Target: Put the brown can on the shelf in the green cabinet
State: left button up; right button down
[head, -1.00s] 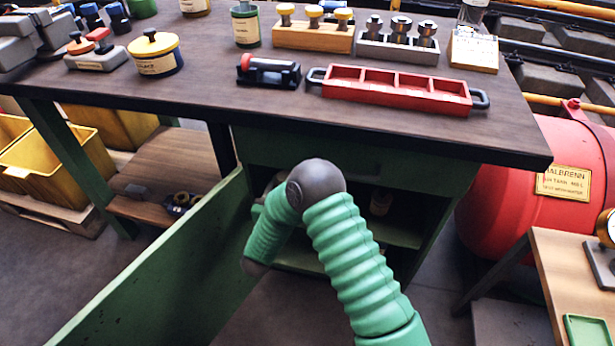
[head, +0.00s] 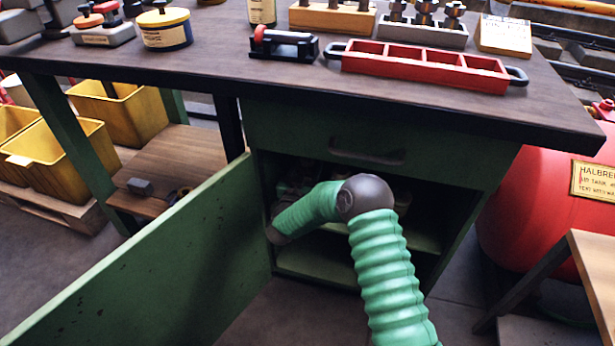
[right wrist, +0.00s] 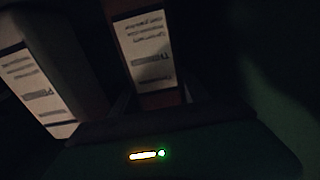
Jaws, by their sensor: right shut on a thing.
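The green cabinet (head: 350,129) is under the workbench, its door (head: 150,265) swung open to the left. My right arm reaches into its dark opening, above the edge of the inner shelf (head: 422,241). In the head view the right gripper is largely hidden behind my arm and in shadow. In the right wrist view the right gripper (right wrist: 155,103) is shut on a brown can (right wrist: 150,50) with a white printed label. A second labelled can (right wrist: 40,85) stands close on the left, apparently tilted in the picture. The left gripper is out of view.
The workbench top (head: 230,65) overhangs the cabinet and carries a red tray (head: 425,68) and other items. A red tank (head: 525,205) stands to the right, yellow bins (head: 65,160) to the left. The cabinet's bottom level (head: 315,265) looks clear at its front.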

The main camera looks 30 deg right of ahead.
jog(key=c, duration=0.6)
grip_release()
jog(key=p+v, duration=0.5)
jog(key=v, duration=0.7)
jog(key=shift+s+p, duration=0.1)
jog(key=shift+p, duration=0.25)
